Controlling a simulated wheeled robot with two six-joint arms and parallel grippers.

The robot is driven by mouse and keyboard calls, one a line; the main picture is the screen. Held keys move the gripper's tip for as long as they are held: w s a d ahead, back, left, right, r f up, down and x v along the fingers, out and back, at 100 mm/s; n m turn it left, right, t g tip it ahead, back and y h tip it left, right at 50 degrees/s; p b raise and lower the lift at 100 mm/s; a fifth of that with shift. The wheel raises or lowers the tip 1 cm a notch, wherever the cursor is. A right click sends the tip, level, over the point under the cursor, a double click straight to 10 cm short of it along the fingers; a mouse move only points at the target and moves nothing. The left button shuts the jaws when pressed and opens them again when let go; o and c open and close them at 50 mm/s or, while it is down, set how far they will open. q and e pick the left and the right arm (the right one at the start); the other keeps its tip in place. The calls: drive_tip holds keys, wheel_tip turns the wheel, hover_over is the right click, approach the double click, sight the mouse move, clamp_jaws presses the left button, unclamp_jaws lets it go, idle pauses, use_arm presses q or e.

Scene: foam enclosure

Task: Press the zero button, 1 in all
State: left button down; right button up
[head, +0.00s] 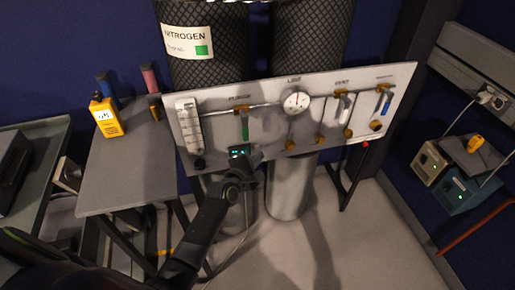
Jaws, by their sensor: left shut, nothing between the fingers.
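A pale grey gas panel (290,105) carries valves, a round gauge (296,102) and a flow tube (190,125). A small dark unit with a lit green display (238,151) sits at the panel's lower edge, below the green-handled valve (244,128). My left gripper (254,158) is shut and empty, right by this unit at its lower right. I cannot tell whether it touches the unit. The zero button is too small or hidden to make out. My right gripper is not in view.
A yellow handheld meter (106,117) stands on a grey side table (125,175) at left, near blue and pink-topped cylinders. Two large mesh-wrapped cylinders, one labelled nitrogen (187,42), stand behind the panel. Boxes with lit indicators (455,190) sit at the right wall. Floor at lower right is clear.

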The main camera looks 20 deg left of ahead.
use_arm(q)
drive_tip(key=shift+s+d+p, duration=0.35)
drive_tip(key=shift+s+d, duration=0.35)
drive_tip(key=shift+s, duration=0.35)
drive_tip(key=shift+s+d+p, duration=0.35)
drive_tip(key=shift+s+d, duration=0.35)
drive_tip(key=shift+s, duration=0.35)
drive_tip(key=s+a+f+m+g+y+p, duration=0.1)
drive_tip(key=s+a+f+m+g, duration=0.2)
drive_tip(key=s+f, duration=0.45)
drive_tip(key=s+a+f+m+g+p, duration=0.2)
drive_tip(key=s+f+m, duration=0.35)
drive_tip(key=f, duration=0.35)
drive_tip(key=s+a+f+m+g+y+p, duration=0.1)
drive_tip(key=s+a+f+m+g, duration=0.15)
drive_tip(key=s+f, duration=0.5)
drive_tip(key=s+a+f+m+g, duration=0.2)
drive_tip(key=s+f+m, duration=0.1)
drive_tip(key=s, duration=0.6)
drive_tip(key=s+a+f+m+g+y+p, duration=0.1)
drive_tip(key=s+a+f+m+g, duration=0.1)
drive_tip(key=s, duration=0.8)
drive_tip(key=s+a+f+m+g+p, duration=0.1)
drive_tip(key=s+f+m, duration=0.3)
drive_tip(key=s, duration=0.6)
drive_tip(key=shift+a+f+m+g+y, duration=0.3)
drive_tip(key=shift+a+m+g, duration=0.15)
drive_tip(key=shift+m+g, duration=0.45)
